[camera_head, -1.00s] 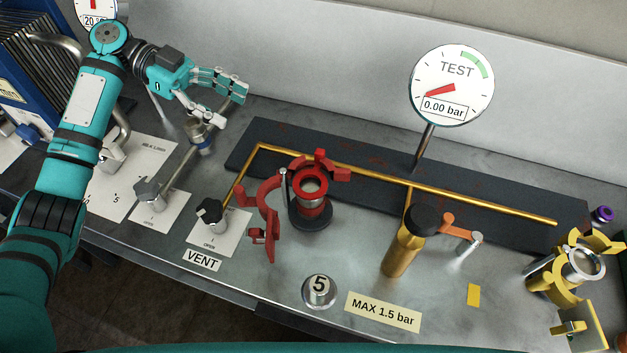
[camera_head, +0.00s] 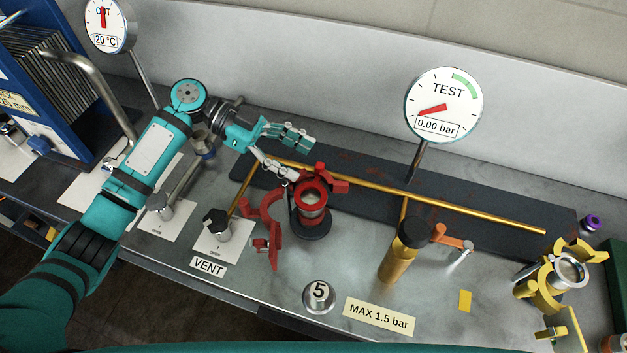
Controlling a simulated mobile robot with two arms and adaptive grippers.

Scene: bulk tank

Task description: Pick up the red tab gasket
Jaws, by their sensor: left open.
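A red ring (camera_head: 301,193) sits around the top of a short upright steel pipe stub, with a red tab sticking up at its far side; it looks like the red tab gasket. My left gripper (camera_head: 303,157) is open and empty, just behind and left of the ring. Its lower finger is close to the ring's far left side; I cannot tell whether they touch. My right gripper is not in view.
A brass pipe (camera_head: 420,193) runs along the dark plate behind the stub. The TEST gauge (camera_head: 443,105) stands at the back. A brass valve (camera_head: 402,255) is to the right, a black knob (camera_head: 215,222) to the left. A yellow clamp (camera_head: 545,290) stands far right.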

